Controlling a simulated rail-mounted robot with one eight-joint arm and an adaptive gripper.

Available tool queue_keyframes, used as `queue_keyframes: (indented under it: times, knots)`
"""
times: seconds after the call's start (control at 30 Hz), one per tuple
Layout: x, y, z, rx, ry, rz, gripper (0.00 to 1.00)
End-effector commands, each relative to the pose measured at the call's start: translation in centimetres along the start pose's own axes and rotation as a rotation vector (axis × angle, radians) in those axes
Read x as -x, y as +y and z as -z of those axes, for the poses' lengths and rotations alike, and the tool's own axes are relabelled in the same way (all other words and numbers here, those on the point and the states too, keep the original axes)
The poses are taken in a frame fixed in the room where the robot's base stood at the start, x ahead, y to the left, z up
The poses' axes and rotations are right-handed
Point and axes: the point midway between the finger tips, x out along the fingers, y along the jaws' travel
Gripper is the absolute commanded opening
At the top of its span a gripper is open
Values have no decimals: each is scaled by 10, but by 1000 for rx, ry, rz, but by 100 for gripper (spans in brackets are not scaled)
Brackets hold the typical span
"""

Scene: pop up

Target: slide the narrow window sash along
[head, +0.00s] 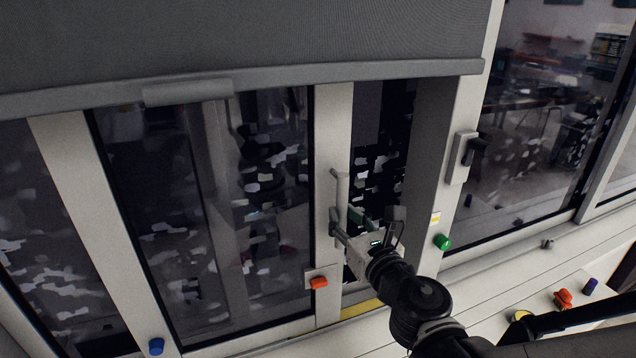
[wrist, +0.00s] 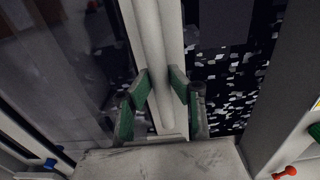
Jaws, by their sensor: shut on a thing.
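The narrow window sash (head: 331,130) is a pale-framed glass panel left of centre in the head view. A dark open gap (head: 380,130) lies between its right stile and the grey frame post. An upright bar handle (head: 340,183) stands on that stile. My gripper (head: 346,220) is shut on the lower part of the handle. In the wrist view, the green-padded fingers of my gripper (wrist: 161,84) are on either side of the pale handle bar (wrist: 156,50). The exact finger contact is hard to make out in the dim picture.
A grey roller blind (head: 250,40) hangs across the top. A dark latch (head: 473,150) is on the post at right. Small coloured items (head: 564,298) lie on the right sill.

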Motion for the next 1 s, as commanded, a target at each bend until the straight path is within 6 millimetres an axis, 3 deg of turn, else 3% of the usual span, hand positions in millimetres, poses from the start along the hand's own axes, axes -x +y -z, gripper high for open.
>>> queue_keyframes:
  times: [0.37,1.0]
  knots:
    - [1,-3,1,1,0,2,0]
    - [1,-41,1,1,0,4,0]
